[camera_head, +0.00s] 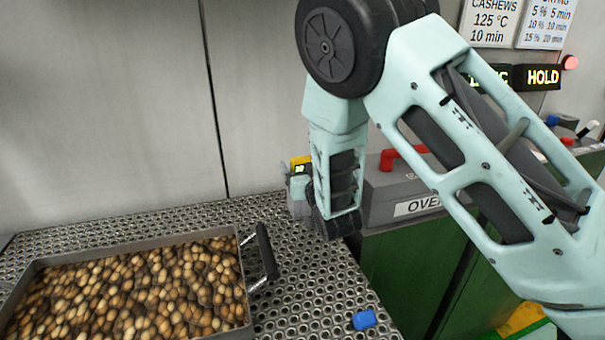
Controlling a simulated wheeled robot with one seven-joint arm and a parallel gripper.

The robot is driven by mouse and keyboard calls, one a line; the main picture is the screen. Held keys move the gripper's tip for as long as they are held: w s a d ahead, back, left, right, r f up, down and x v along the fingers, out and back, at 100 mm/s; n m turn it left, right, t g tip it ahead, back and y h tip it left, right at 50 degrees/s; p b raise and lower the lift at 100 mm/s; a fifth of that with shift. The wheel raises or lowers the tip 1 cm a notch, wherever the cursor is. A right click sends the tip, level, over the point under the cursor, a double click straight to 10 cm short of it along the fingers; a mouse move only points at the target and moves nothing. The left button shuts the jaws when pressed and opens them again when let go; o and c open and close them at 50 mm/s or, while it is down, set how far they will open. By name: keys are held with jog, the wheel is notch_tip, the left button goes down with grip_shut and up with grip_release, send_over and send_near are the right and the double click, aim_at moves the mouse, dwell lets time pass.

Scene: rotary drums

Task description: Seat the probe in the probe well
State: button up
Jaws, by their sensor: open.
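My arm reaches in from the right, and its lower end hangs over the right rear part of the perforated table. A small blue block (364,319) lies near the table's front right edge. I cannot make out for certain which thing is the probe or where its well is.
A metal tray of nuts (130,290) with a dark handle (267,252) fills the table's left. A grey box with red handle (390,190), marked "OVE…", sits right of my wrist on a green cabinet (400,270). A grey wall (110,110) stands behind.

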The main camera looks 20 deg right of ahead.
jog(key=shift+w, duration=1.4)
jog(key=c, duration=1.1)
jog(key=shift+r, duration=0.15)
